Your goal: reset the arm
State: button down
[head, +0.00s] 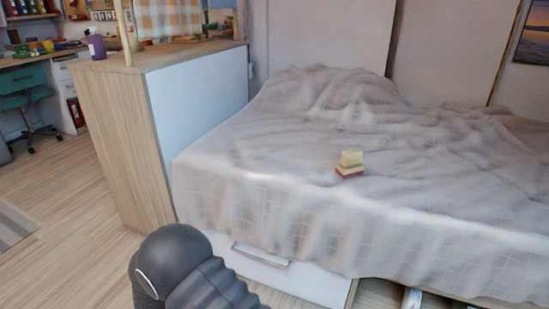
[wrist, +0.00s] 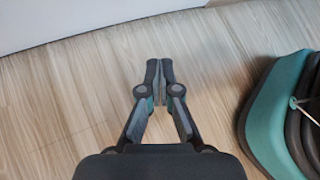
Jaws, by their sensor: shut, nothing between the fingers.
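My gripper (wrist: 160,64) shows in the wrist view, pointing down over the wooden floor. Its two fingers are together with nothing between them. In the head view, a dark grey rounded part of my arm shows at the bottom, in front of the bed's drawer. The gripper's fingers are not seen in the head view.
A bed with a rumpled grey blanket (head: 290,205) fills the right side, with small stacked blocks (head: 350,163) on it. A white drawer (head: 300,278) is below. A wooden cabinet (head: 110,150) stands left, with a purple container (head: 96,46) on top. Floor (head: 60,245) is clear at left.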

jog(key=s+d+r+m+y+p, duration=0.2)
jog(key=s+d+r+m, duration=0.4)
jog(key=r, duration=0.8)
jog(key=s+d+r+m+y+p, duration=0.3)
jog(key=s+d+r+m, duration=0.4)
jog(key=d+r+m, duration=0.6)
jog(key=s+d+r+m+y+p, duration=0.2)
jog(key=s+d+r+m+y, duration=0.2)
jog(key=s+d+r+m, duration=0.3)
jog(key=d+r+m, duration=0.2)
jog(key=d+r, duration=0.3)
jog(key=r, duration=0.4)
jog(key=shift+s+d+r, duration=0.2)
